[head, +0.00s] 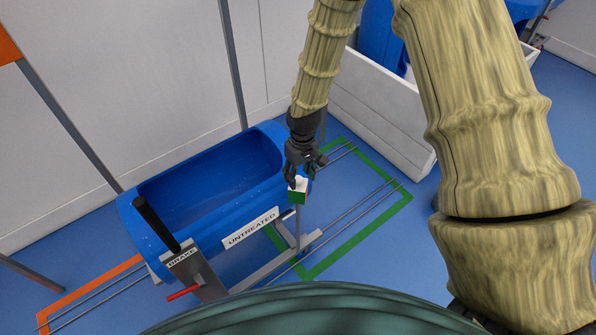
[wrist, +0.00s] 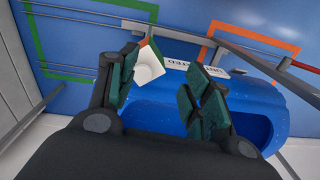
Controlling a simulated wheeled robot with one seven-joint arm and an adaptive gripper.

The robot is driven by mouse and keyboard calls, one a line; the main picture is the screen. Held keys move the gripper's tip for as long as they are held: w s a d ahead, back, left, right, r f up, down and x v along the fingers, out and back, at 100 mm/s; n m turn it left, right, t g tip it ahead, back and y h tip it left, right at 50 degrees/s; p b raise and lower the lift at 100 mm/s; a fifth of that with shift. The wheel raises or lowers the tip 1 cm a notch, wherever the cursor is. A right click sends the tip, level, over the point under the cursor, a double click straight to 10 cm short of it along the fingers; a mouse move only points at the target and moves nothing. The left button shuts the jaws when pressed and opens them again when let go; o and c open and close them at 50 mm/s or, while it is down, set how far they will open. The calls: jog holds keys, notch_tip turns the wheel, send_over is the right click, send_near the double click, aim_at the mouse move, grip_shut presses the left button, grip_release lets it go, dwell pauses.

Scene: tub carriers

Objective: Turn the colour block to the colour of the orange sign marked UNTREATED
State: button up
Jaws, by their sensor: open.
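The colour block (head: 298,194) sits on top of a thin upright post at the right end of the tub carrier. In the head view it shows a white top and a green face towards me. In the wrist view its white top (wrist: 148,66) shows, with a strip of orange and a strip of green along its sides. My gripper (head: 302,174) points down over the block. In the wrist view my gripper (wrist: 160,75) is open, with the block close to the left finger and apart from the right one. Part of an orange sign (head: 6,46) shows at the left edge; no lettering is visible.
The blue tub (head: 150,232) lies left of the post, with a white UNTREATED plate (head: 250,227). A BRAKE plate (head: 183,257) and red handle (head: 183,292) are at its front. Green (head: 330,262) and orange (head: 75,284) floor outlines border the rails. A white bin (head: 385,125) stands behind.

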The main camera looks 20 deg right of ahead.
aim_at(298, 178)
jog(key=w+r, duration=0.4)
jog(key=r, duration=0.1)
jog(key=shift+h, duration=0.3)
jog(key=shift+s+d+f+p, duration=0.15)
jog(key=shift+f+p, duration=0.75)
jog(key=shift+f, duration=1.75)
jog(key=shift+d+f+p, duration=0.15)
jog(key=shift+f+p, duration=0.7)
jog(key=shift+f, duration=1.8)
jog(key=c, duration=1.1)
